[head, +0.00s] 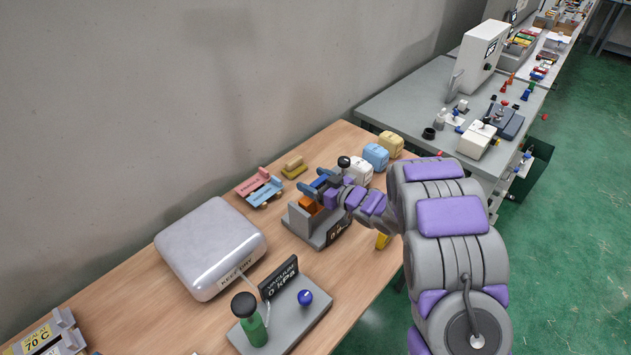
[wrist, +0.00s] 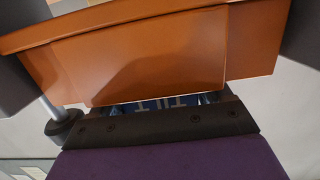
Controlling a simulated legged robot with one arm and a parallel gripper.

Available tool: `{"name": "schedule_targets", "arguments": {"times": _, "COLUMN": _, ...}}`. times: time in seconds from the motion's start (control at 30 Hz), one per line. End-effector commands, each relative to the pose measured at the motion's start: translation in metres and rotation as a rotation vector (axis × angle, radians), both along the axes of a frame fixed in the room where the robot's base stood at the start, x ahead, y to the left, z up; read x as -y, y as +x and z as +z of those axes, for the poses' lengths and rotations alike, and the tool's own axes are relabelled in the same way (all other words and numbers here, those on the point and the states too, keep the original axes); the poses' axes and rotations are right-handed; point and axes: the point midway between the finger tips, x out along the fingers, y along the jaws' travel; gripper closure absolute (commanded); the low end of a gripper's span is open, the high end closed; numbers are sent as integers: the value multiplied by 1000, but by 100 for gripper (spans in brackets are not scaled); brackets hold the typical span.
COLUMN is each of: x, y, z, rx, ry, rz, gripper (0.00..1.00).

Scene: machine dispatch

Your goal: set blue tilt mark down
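My gripper (head: 320,183) is low over a grey fixture (head: 316,228) on the wooden bench in the head view. A small blue piece (head: 320,182) shows at the fingers; I cannot tell whether they grip it. An orange block (head: 308,205) is in the fixture, just in front of the fingers. In the wrist view an orange surface (wrist: 150,55) fills the upper part, very near the camera. Below it a narrow strip of a blue thing with white marks (wrist: 165,103) shows. The orange surface hides most of the blue thing and the fingertips.
A pink and light-blue holder (head: 260,187) and a yellow block (head: 293,166) lie left of the fixture. White, blue and yellow rounded boxes (head: 376,156) stand behind it. A silver case (head: 211,248) and a vacuum gauge stand (head: 290,325) are nearer.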

Motion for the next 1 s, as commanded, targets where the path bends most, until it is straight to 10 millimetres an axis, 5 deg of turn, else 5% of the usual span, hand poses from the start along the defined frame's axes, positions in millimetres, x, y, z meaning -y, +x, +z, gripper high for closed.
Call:
{"name": "schedule_targets", "arguments": {"times": 0.2, "x": 4, "y": 0, "z": 1, "rx": 1, "ry": 4, "rz": 0, "gripper": 1}}
{"name": "schedule_targets", "arguments": {"times": 0.57, "x": 7, "y": -4, "z": 2, "rx": 0, "ry": 1, "rz": -1, "gripper": 0}}
{"name": "schedule_targets", "arguments": {"times": 1.0, "x": 74, "y": -53, "z": 15, "rx": 0, "ry": 0, "rz": -5, "gripper": 0}}
